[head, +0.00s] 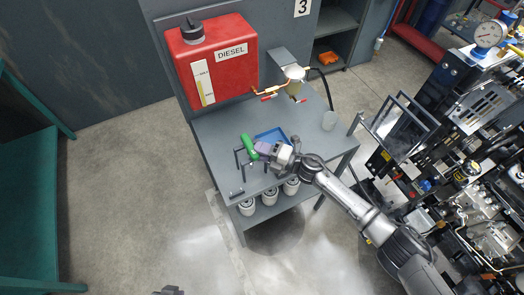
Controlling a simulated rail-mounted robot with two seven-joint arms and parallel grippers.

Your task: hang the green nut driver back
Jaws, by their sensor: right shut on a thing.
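The green nut driver (248,146) shows as a short green handle over the grey workbench. My right gripper (263,149) is shut on it, with the arm coming in from the right. The handle points up and left out of the jaws; the shaft is hard to make out. A dark bar rack (237,158) stands on the bench just left of and below the handle. I cannot tell whether the driver touches it. A small dark part at the bottom edge (168,291) may be my left gripper; its jaws cannot be made out.
A red diesel tank (212,60) stands at the back. White filters (269,196) sit on the lower shelf. An engine fills the right side.

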